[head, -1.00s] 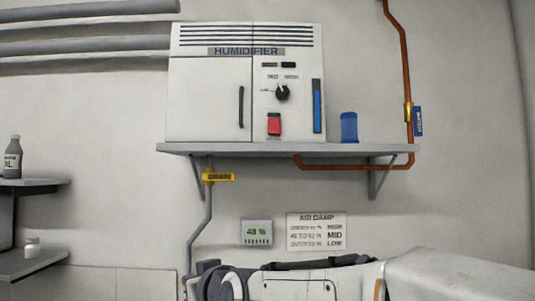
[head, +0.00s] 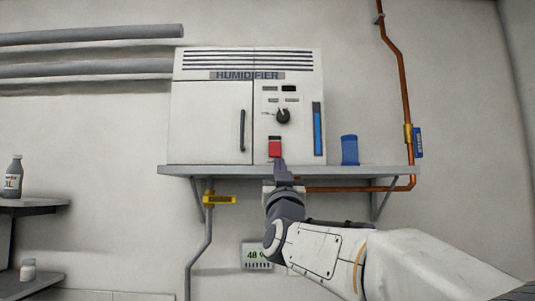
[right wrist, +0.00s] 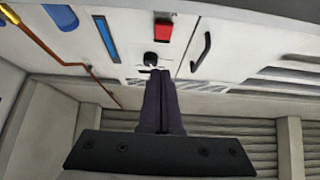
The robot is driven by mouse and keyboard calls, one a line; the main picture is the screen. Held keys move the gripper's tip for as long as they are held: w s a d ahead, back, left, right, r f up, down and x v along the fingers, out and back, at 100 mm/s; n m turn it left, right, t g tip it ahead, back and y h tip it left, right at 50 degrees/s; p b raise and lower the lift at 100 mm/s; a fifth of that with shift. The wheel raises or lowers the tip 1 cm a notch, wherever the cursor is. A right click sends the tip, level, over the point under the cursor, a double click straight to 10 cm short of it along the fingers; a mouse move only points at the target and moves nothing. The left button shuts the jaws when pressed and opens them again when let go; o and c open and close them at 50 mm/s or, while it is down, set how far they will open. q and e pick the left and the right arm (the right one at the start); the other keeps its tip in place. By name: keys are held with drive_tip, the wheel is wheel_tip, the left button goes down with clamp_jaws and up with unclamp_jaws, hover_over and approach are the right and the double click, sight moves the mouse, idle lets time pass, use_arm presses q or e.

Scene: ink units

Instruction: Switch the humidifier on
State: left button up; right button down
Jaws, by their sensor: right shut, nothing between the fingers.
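The white humidifier (head: 212,120) stands on a grey wall shelf (head: 350,171). Its front has a red rocker switch (head: 275,147), a black dial (head: 283,116) above it, and a blue level strip (head: 318,128). My right gripper (head: 280,162) is shut and empty, its tips just below the red switch in the head view; I cannot tell if they touch the panel. In the right wrist view, which is upside down, the shut fingers (right wrist: 160,74) overlap the panel near the dial (right wrist: 150,58), with the red switch (right wrist: 163,33) apart from them. My left gripper is not in view.
A blue cup (head: 349,150) stands right of the humidifier. A copper pipe (head: 401,80) runs down the wall at right. A yellow-tagged valve (head: 218,199) hangs under the shelf.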

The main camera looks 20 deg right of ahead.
sight(276, 148)
drive_tip(key=p+x, duration=0.2)
drive_tip(key=x, duration=0.1)
drive_tip(key=f+p+x, duration=0.1)
drive_tip(key=p+x, duration=0.2)
drive_tip(key=x, duration=0.1)
drive_tip(key=w+p+x, duration=0.1)
drive_tip(key=p+x, duration=0.2)
drive_tip(key=x, duration=0.1)
drive_tip(key=shift+w+d+f, duration=0.15)
drive_tip(key=shift+f, duration=0.15)
drive_tip(key=shift+w+d+f+p, duration=0.15)
drive_tip(key=shift+w+f+p, duration=0.05)
drive_tip(key=shift+w+p, duration=0.15)
